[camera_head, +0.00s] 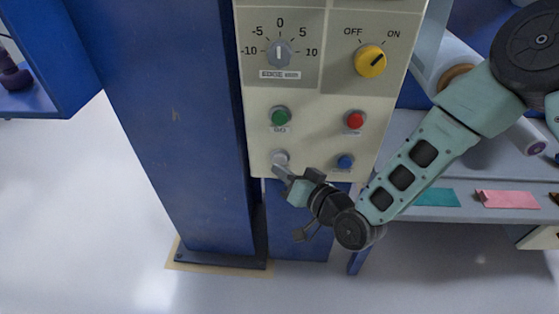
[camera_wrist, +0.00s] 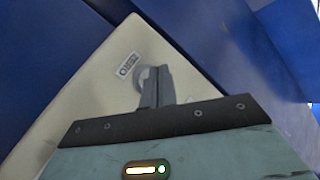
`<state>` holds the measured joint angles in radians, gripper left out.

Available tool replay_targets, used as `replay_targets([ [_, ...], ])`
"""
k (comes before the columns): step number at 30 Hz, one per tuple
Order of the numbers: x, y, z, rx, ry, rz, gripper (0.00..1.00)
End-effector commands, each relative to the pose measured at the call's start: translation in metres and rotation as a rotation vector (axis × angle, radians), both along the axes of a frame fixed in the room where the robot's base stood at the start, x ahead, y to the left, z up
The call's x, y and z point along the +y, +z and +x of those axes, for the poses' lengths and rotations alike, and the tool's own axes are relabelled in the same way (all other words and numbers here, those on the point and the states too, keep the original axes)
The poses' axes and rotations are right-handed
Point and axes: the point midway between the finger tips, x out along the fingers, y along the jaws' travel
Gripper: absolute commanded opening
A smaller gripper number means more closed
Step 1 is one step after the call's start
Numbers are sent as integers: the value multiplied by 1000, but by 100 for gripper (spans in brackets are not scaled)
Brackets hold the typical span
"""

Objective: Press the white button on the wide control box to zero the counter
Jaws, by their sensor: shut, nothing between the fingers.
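The wide control box (camera_head: 318,100) is a cream panel on a blue column. Its white button (camera_head: 280,156) is at the lower left of the panel, below a green button. My gripper (camera_head: 279,170) is shut, with its tips at the white button's lower edge in the head view. In the wrist view the shut fingers (camera_wrist: 155,85) overlap the pale round button (camera_wrist: 147,76), beside a label that seems to read "ZERO" (camera_wrist: 126,64). The fingers hide part of the button. I cannot tell whether the tips touch it or whether it is pressed in.
The panel also has a green button (camera_head: 280,117), a red button (camera_head: 355,120), a blue button (camera_head: 345,162), a yellow OFF/ON knob (camera_head: 370,61) and a grey EDGE dial (camera_head: 279,53). A grey shelf with a teal piece (camera_head: 437,197) and a pink piece (camera_head: 507,199) is at right.

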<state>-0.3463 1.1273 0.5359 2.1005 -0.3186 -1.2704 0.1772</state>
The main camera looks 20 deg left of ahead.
Motion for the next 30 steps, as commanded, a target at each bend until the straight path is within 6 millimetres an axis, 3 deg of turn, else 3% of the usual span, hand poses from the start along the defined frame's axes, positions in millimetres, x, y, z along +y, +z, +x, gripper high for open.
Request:
replay_targets([
  [30, 3, 0, 12, 0, -1, 1, 0],
])
